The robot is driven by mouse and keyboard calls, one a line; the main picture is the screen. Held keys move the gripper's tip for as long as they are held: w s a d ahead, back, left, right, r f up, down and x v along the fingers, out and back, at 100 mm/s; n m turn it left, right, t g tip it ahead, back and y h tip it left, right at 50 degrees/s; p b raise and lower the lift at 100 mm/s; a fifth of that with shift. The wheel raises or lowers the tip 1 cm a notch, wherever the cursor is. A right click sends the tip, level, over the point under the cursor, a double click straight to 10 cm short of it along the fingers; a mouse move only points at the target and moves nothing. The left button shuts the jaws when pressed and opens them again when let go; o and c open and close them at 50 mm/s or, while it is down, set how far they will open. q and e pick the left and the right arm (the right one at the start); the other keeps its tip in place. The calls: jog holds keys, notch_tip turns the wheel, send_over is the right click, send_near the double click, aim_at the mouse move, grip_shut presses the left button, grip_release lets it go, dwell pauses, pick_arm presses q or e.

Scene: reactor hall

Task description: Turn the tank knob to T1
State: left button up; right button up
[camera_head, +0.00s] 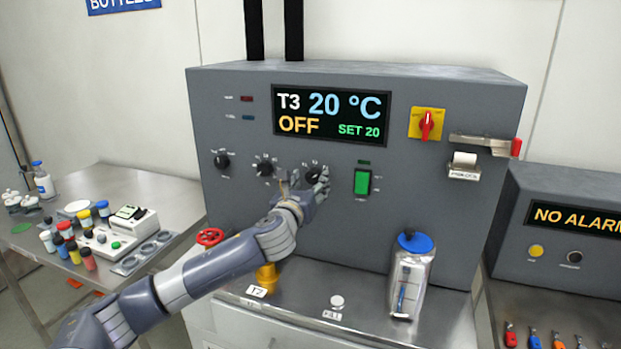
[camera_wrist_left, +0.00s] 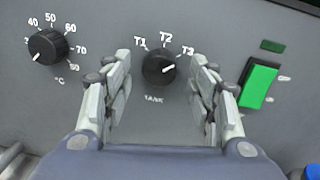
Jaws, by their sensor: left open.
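The tank knob (camera_wrist_left: 159,68) is a black dial on the grey control panel (camera_head: 225,105), with T1, T2 and T3 printed around it. In the left wrist view its white pointer line aims right and up, toward T3. The display (camera_head: 331,116) reads T3, 20 °C, OFF and SET 20. My left gripper (camera_wrist_left: 160,85) is open, with one finger on each side of the tank knob and a visible gap to it. In the head view the left gripper (camera_head: 311,187) partly covers the knob (camera_head: 313,174). My right gripper is not in view.
Left of the tank knob is a °C dial (camera_wrist_left: 48,46); right of it is a green switch (camera_wrist_left: 259,86). A red-and-yellow switch (camera_head: 427,124) sits at upper right. A blue-lidded container (camera_head: 410,275) and a red valve wheel (camera_head: 210,237) stand below.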

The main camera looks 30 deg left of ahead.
pick_arm(q)
jog(key=shift+w+a, duration=0.2)
jog(key=shift+w, duration=0.4)
jog(key=shift+c, duration=0.5)
jog(key=c, duration=1)
jog(key=shift+o, duration=0.2)
jog(key=n+p, duration=0.2)
jog(key=n, duration=0.1)
jog(key=shift+n, duration=0.4)
jog(key=n+p, duration=0.1)
jog(key=n, duration=0.4)
jog(key=shift+r+h+p, duration=0.1)
jog(key=shift+h+p, duration=0.25)
jog(key=shift+h, duration=0.05)
jog(key=n+p, duration=0.1)
jog(key=n, duration=0.4)
jog(key=shift+a+g, duration=0.1)
jog(key=shift+g, duration=0.2)
jog(key=n+h, duration=0.1)
jog(key=n, duration=0.4)
jog(key=shift+s+p, duration=0.1)
jog(key=shift+p, duration=0.3)
